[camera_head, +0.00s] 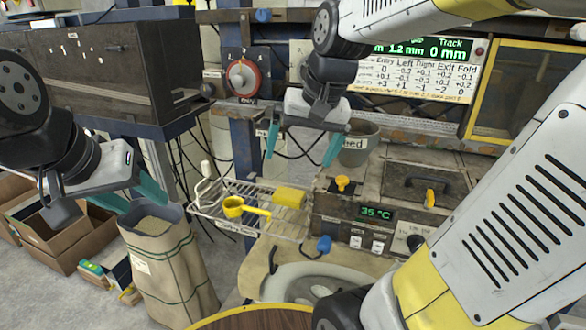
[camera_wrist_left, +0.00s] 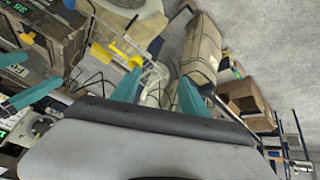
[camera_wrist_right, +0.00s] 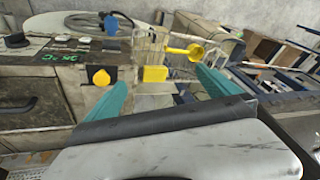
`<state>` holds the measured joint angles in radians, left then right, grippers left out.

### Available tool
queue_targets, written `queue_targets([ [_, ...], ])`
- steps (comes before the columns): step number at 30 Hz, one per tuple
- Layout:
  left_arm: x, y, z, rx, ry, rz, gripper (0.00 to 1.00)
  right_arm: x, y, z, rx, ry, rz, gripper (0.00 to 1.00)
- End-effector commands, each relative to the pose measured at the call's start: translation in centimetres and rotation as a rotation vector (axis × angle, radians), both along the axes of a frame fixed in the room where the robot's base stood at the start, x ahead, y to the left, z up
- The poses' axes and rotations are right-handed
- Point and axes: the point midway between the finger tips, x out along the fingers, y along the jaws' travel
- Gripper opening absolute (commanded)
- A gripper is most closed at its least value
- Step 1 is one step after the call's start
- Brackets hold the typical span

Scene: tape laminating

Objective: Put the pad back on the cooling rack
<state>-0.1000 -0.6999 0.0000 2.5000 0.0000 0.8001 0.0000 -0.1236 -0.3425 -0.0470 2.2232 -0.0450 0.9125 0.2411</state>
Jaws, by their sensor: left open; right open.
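A yellow block that looks like the pad (camera_head: 289,196) lies on the right part of the wire cooling rack (camera_head: 222,224). A yellow scoop (camera_head: 234,207) lies on the rack to its left, its handle reaching toward the block. My right gripper (camera_head: 302,155) is open and empty above and behind the rack, fingers pointing down. In the right wrist view the block (camera_wrist_right: 155,74) shows between the open fingers, apart from them. My left gripper (camera_head: 134,197) is open and empty to the left of the rack, above a sack.
A tan sack (camera_head: 165,265) stands left of the rack. Right of it is a heater box with a 35 °C display (camera_head: 376,212) and a yellow knob (camera_head: 342,184). A feed cup (camera_head: 359,143) stands behind. Cardboard boxes (camera_head: 65,240) lie on the floor at left.

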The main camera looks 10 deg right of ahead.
Motion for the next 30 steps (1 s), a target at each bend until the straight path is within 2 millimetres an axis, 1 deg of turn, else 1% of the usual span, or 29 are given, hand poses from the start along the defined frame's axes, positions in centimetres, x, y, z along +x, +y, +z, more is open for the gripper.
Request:
queue_targets([
  [1, 0.0, 0.0, 0.0, 0.000, 0.000, 0.000, 0.52, -2.0, 0.1, 0.3, -0.005, -0.051, 0.038, 1.00],
  [3, 0.0, 0.0, 0.0, 0.000, 0.000, 0.000, 0.52, -4.1, 0.4, 0.2, -0.018, -0.109, 0.087, 1.00],
  [6, 0.0, 0.0, 0.0, 0.000, 0.000, 0.000, 0.52, -6.3, 0.7, -0.2, -0.035, -0.172, 0.143, 1.00],
  [9, 0.0, 0.0, 0.0, 0.000, 0.000, 0.000, 0.52, -7.6, 0.9, -0.6, -0.051, -0.211, 0.177, 1.00],
  [14, 0.0, 0.0, 0.0, 0.000, 0.000, 0.000, 0.52, -8.3, 1.0, -0.8, -0.060, -0.231, 0.195, 1.00],
  [27, 0.0, 0.0, 0.0, 0.000, 0.000, 0.000, 0.52, -8.2, 1.0, -0.8, -0.058, -0.230, 0.194, 1.00],
  [28, 0.0, 0.0, 0.0, 0.000, 0.000, 0.000, 0.50, -8.2, 1.0, -0.8, -0.058, -0.230, 0.194, 0.98],
  [30, 0.0, 0.0, 0.0, 0.000, 0.000, 0.000, 0.37, -8.2, 1.0, -0.8, -0.058, -0.230, 0.193, 0.84],
])
